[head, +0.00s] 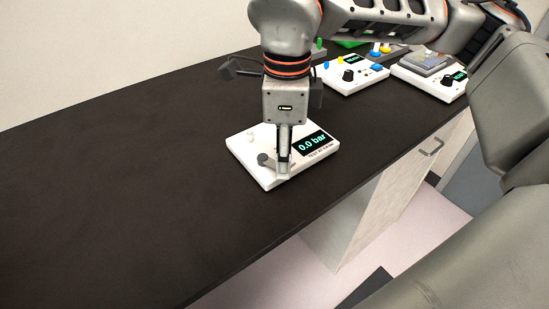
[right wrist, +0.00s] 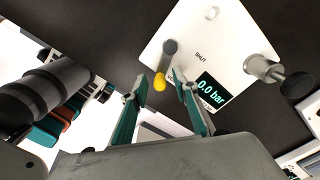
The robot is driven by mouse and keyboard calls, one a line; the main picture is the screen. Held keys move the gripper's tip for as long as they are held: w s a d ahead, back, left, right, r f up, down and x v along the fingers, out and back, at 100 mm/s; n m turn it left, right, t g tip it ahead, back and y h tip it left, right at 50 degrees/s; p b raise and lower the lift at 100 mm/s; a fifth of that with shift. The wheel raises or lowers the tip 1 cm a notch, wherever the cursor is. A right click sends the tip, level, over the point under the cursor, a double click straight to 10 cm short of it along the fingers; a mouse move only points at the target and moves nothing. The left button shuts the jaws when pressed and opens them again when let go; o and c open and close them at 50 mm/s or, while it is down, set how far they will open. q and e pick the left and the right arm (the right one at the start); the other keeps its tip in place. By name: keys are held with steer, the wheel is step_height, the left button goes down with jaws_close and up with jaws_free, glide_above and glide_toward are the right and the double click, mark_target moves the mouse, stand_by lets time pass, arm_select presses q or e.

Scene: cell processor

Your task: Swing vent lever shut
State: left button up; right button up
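The white vent unit (head: 240,147) lies on the dark bench under my right gripper, and its display (head: 310,143) reads 0.0 bar. In the right wrist view the white panel (right wrist: 205,30) shows a grey lever (right wrist: 169,47) with a yellow tip (right wrist: 160,83). The lever points toward my gripper, and the word SHUT is printed to its right. My right gripper (right wrist: 158,76) is open, with its teal-padded fingers on either side of the yellow tip. I cannot tell whether either finger touches it. My left gripper is not in view.
A black knob (right wrist: 297,85) on a metal stem stands out from the panel's right side. More white units with knobs (head: 349,76) stand farther back along the bench (head: 120,190). The bench to the left is clear. A cabinet handle (head: 431,147) is below the front edge.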

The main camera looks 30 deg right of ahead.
jaws_close()
steer(key=shift+w+d+r+n+p, duration=0.15)
steer(key=shift+d+n+p, duration=0.1)
steer(key=shift+n, duration=0.3)
steer(key=shift+w+d+n+p, duration=0.15)
steer(key=shift+n+p, duration=0.1)
steer(key=shift+n, duration=0.3)
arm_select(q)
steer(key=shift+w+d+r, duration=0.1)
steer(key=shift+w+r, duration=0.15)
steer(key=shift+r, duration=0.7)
arm_select(e)
steer(key=shift+w+d+n, duration=0.15)
steer(key=shift+n, duration=0.45)
